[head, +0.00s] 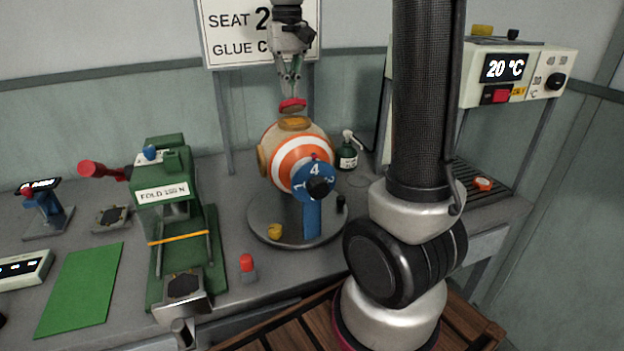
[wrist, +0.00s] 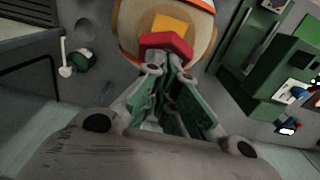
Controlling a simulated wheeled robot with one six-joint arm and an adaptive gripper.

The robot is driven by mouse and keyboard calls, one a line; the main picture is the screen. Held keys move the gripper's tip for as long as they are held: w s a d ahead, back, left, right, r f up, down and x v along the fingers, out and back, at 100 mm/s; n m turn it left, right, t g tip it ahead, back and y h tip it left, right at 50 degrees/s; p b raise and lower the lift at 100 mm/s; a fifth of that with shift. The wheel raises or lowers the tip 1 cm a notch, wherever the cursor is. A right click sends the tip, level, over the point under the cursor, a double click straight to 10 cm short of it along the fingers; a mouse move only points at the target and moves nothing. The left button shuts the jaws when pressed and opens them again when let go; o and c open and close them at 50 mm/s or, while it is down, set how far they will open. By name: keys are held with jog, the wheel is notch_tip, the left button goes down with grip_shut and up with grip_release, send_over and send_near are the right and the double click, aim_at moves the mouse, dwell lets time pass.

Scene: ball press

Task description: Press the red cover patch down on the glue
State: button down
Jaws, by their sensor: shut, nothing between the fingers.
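The ball (head: 300,160), with orange and white rings, stands on a round grey turntable (head: 262,228). An orange-yellow patch (head: 295,124) lies on its top; it also shows in the wrist view (wrist: 172,24). The red cover patch (head: 291,105) shows just above that, right at my fingertips, and in the wrist view (wrist: 165,45) it covers part of the orange-yellow patch. I cannot tell whether it touches the ball. My gripper (head: 290,92) points down over the ball and is shut, with nothing pinched between its fingers; its fingertips (wrist: 168,68) meet the red piece's near edge.
A blue numbered stand (head: 312,212) with a black knob is in front of the ball. A green press (head: 165,190) stands left and a green bottle (head: 347,155) behind right. A red-topped button (head: 247,266) is near the front edge. A green mat (head: 80,288) lies bare.

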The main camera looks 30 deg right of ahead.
aim_at(293, 100)
jog(key=shift+s+a+r, duration=0.1)
jog(key=shift+s, duration=0.4)
jog(key=shift+s+a+r, duration=0.1)
jog(key=shift+s, duration=0.4)
jog(key=shift+s+f, duration=0.1)
jog(key=shift+f, duration=1.45)
jog(key=shift+r, duration=4.55)
